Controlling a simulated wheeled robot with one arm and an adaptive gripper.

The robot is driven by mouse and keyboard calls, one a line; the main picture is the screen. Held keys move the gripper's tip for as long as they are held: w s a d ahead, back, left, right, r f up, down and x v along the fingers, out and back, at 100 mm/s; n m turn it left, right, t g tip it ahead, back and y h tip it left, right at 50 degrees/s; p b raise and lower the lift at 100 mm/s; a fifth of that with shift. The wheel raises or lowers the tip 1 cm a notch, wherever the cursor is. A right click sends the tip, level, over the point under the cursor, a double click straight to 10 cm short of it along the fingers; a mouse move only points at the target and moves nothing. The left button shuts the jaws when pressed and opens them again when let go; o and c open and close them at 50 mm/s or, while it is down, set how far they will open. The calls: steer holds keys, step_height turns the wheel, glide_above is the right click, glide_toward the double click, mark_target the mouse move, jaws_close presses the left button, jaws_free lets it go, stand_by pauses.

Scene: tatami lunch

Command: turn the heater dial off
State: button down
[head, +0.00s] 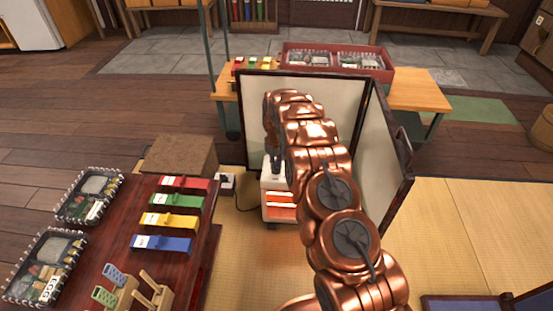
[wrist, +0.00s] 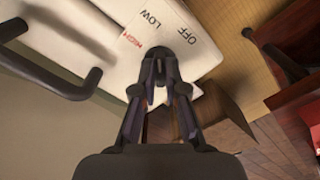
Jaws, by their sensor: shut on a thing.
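The heater (head: 279,200) is a small white box with a glowing orange front, standing on the tatami before the folding screen. Its white top (wrist: 88,38) fills the upper left of the wrist view, with HIGH in red, LOW and OFF in black. My gripper (wrist: 161,60) points at the top beside these labels, its two fingers close together and shut on the heater dial. The dial is mostly hidden by the fingers, so I cannot tell which label it points to. In the head view my arm hides part of the heater.
A folding screen (head: 346,108) stands behind and right of the heater. A dark red table (head: 130,215) with coloured boxes and packed trays is at left. A brown box (head: 181,155) and a small white box (head: 226,183) with a cord are nearby.

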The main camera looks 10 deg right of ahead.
steer(key=m+p, duration=0.3)
steer(key=m, duration=0.1)
steer(key=shift+s+r+m, duration=0.1)
steer(key=shift+r+m, duration=0.05)
steer(key=shift+m, duration=0.15)
steer(key=m+p, duration=0.2)
steer(key=m, duration=0.2)
steer(key=shift+p, duration=0.4)
steer(key=shift+f+m, duration=0.2)
steer(key=shift+m, duration=0.1)
steer(key=c, duration=1.2)
jaws_free()
steer(key=shift+r, duration=0.1)
step_height(320, 180, up, 12)
steer(key=shift+f, duration=0.1)
